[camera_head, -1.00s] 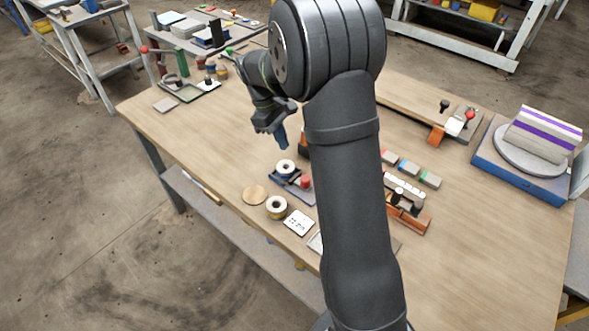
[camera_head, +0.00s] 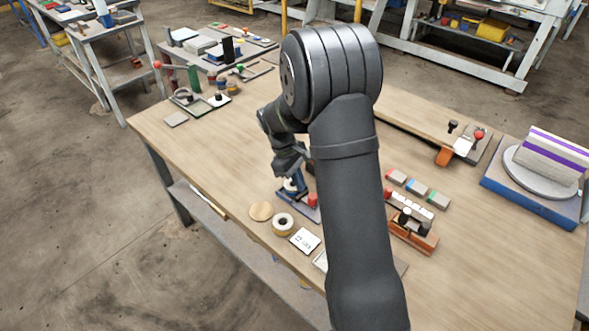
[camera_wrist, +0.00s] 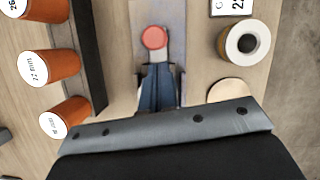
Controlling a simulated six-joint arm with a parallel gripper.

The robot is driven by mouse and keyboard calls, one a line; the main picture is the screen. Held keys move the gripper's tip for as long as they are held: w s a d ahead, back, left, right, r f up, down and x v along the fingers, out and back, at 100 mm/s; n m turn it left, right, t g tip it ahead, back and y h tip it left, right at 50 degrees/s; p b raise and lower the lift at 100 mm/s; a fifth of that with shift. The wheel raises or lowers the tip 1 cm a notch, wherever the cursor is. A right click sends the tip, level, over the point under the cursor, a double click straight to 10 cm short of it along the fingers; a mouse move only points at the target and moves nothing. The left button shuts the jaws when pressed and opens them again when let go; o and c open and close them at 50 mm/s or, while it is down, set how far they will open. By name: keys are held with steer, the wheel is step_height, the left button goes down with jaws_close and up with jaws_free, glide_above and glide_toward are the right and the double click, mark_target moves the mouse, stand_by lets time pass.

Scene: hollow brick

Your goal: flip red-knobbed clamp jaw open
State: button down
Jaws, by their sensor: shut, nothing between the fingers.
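A red round knob (camera_wrist: 153,37) sits on a narrow grey-blue base in the wrist view, just beyond my fingertips. In the head view the red knob (camera_head: 313,199) stands on a small blue fixture (camera_head: 299,208) near the table's front edge. My gripper (camera_head: 291,177) is low over this fixture and hides part of it. In the wrist view my gripper's blue fingers (camera_wrist: 158,88) are shut and empty, pointing toward the knob. Contact cannot be told. Another red-knobbed clamp (camera_head: 479,135) stands at the right, away from my gripper.
A tape roll (camera_head: 283,224), a wooden disc (camera_head: 261,211) and a white card (camera_head: 304,240) lie close by. Orange cylinders (camera_wrist: 50,67) stand left in the wrist view. An orange fixture (camera_head: 413,235) and coloured blocks (camera_head: 417,188) lie right of my arm.

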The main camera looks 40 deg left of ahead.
mark_target(299, 197)
steer(key=shift+x, duration=1.05)
steer(key=shift+d, duration=1.75)
steer(key=v, duration=1)
